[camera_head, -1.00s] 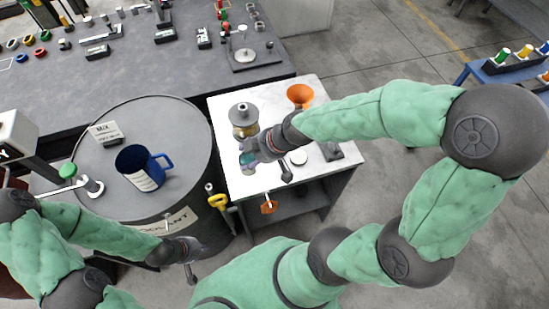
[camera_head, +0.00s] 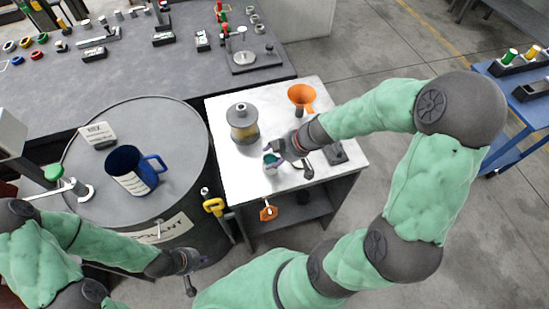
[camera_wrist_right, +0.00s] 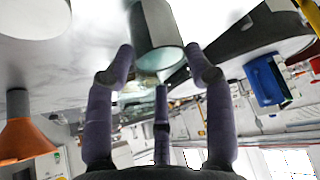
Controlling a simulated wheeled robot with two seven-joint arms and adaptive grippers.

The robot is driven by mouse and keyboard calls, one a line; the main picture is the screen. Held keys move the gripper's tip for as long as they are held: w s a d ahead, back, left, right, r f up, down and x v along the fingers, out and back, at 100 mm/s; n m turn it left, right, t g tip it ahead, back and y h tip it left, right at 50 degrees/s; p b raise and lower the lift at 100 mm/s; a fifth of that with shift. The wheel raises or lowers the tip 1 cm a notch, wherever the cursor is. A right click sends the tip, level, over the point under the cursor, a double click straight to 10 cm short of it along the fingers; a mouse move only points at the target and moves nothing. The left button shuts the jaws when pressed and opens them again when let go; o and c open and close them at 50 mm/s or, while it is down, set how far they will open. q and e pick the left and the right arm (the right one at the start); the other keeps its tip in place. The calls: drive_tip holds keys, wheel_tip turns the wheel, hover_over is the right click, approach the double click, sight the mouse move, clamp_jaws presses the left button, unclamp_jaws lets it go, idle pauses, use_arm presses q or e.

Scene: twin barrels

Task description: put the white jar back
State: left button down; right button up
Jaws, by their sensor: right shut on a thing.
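A small white jar (camera_head: 270,166) with teal at its mouth is at the white-topped table's front left part in the head view. My right gripper (camera_head: 277,153) is shut on it from the right. In the right wrist view the jar (camera_wrist_right: 157,32) is a pale grey-green cylinder between the fingers (camera_wrist_right: 160,75). I cannot tell whether its base touches the table. My left gripper (camera_head: 190,262) is low in front of the dark barrel, away from the jar; its fingers are too small to read.
The white table (camera_head: 225,185) also bears a metal-capped amber vessel (camera_head: 242,122) and an orange funnel (camera_head: 301,96). The barrel top (camera_head: 165,115) at left carries a blue mug (camera_head: 128,172) and a label card (camera_head: 98,135). The table's left strip is clear.

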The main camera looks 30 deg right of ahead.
drive_tip(key=o, duration=1.3)
drive_tip(key=shift+o, duration=0.2)
drive_tip(key=p+v, duration=0.3)
drive_tip(key=v, duration=0.9)
